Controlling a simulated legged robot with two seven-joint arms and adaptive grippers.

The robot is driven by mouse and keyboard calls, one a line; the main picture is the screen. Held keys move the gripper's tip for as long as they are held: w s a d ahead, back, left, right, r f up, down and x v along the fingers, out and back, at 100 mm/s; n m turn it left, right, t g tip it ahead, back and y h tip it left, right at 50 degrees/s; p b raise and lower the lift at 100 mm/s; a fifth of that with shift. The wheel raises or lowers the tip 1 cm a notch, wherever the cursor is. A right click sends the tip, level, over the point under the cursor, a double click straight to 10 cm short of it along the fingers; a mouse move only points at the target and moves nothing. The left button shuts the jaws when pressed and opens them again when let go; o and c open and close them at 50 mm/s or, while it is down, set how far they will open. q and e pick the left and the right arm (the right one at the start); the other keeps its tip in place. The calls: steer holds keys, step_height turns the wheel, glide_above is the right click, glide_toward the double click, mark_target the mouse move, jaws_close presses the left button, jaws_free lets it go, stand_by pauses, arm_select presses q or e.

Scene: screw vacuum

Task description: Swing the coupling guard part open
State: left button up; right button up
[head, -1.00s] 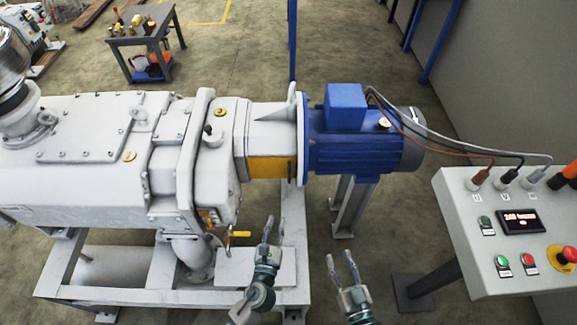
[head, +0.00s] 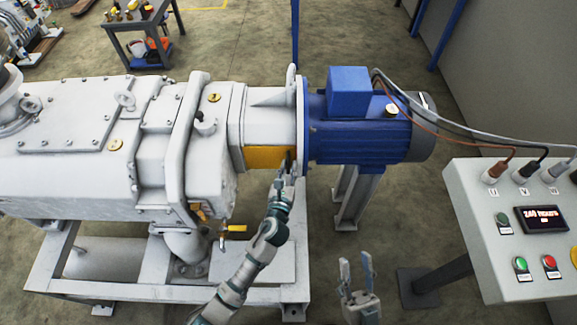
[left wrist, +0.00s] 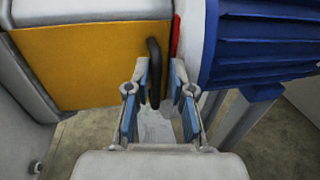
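The coupling guard part is a yellow panel (head: 265,158) on the white housing between the pump and the blue motor. It looks closed. It fills the upper left of the left wrist view (left wrist: 85,62) and has a black upright handle (left wrist: 153,70) near its right edge. My left gripper (head: 288,170) is at the panel's right end. In the left wrist view its fingers (left wrist: 160,80) are open, with the handle between them, nearer the left finger. I cannot tell whether they touch it. My right gripper (head: 357,270) is open and empty, low in front of the motor.
The blue motor (head: 365,135) is right of the guard, with cables running to the control box (head: 515,230). A white frame (head: 240,270) and a yellow-handled valve (head: 232,229) are below. A small tool table (head: 140,22) stands far back.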

arm_select(q)
steer(key=shift+w, duration=0.1)
steer(key=shift+a, duration=0.3)
steer(key=shift+c, duration=0.5)
jaws_close()
arm_select(e)
steer(key=shift+a+r, duration=0.1)
steer(key=shift+a, duration=0.15)
arm_select(q)
steer(key=shift+d+r, duration=0.1)
steer(key=shift+d, duration=0.05)
arm_select(e)
steer(key=shift+d, duration=0.1)
